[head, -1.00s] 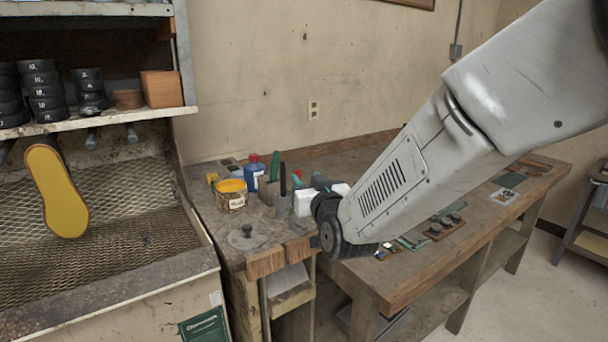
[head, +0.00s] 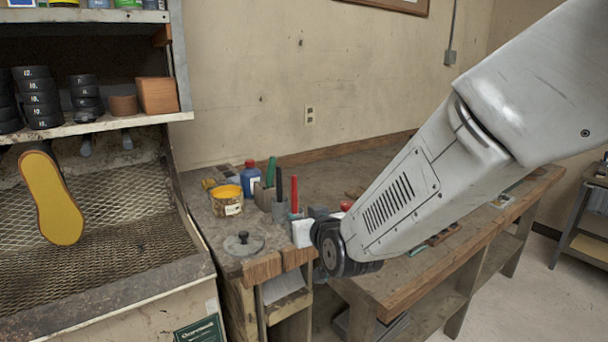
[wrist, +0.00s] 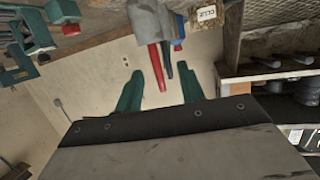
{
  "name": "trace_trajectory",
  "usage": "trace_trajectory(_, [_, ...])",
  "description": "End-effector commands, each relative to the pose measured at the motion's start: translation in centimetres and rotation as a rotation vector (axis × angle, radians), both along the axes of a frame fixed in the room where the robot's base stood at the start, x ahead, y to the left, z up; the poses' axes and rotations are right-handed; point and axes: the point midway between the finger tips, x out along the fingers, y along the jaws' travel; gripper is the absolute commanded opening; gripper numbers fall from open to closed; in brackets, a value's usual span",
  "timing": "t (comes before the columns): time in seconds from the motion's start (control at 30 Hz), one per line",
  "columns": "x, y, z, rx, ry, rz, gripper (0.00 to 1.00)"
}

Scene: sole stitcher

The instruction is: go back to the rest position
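My gripper (wrist: 160,88) shows in the wrist view as two green fingers standing apart, with a clear gap between them. I see nothing held in the gap; a red handle (wrist: 156,66) and a dark one appear behind it. In the head view the grey arm reaches down from the upper right, and its dark wrist joint hangs over the front edge of the workbench (head: 440,262). The fingers are hidden in that view.
A yellow sole (head: 52,198) stands at left, below a shelf (head: 90,128).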

Motion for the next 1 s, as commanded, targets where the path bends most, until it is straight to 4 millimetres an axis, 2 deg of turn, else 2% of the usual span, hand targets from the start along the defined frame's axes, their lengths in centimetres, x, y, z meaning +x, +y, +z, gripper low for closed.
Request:
trace_trajectory(0.03, [-1.1, -0.1, -1.7, -0.032, 0.098, 0.017, 0.39])
trace_trajectory(0.13, [-3.9, -1.5, -4.1, -0.099, 0.307, 0.037, 0.39])
trace_trajectory(0.23, [-7.3, -4.1, -5.3, -0.162, 0.502, 0.039, 0.39])
trace_trajectory(0.33, [-11.2, -7.5, -5.4, -0.220, 0.684, 0.022, 0.39])
trace_trajectory(0.47, [-17.2, -12.5, -4.2, -0.280, 0.910, -0.018, 0.39])
trace_trajectory(0.6, [-24.6, -18.0, -1.8, -0.322, 1.125, -0.089, 0.39])
trace_trajectory(0.73, [-30.6, -21.9, 0.6, -0.323, 1.251, -0.167, 0.39])
trace_trajectory(0.83, [-33.3, -23.7, 2.0, -0.302, 1.268, -0.223, 0.39])
trace_trajectory(1.0, [-34.3, -25.3, 3.4, -0.248, 1.197, -0.288, 0.39])
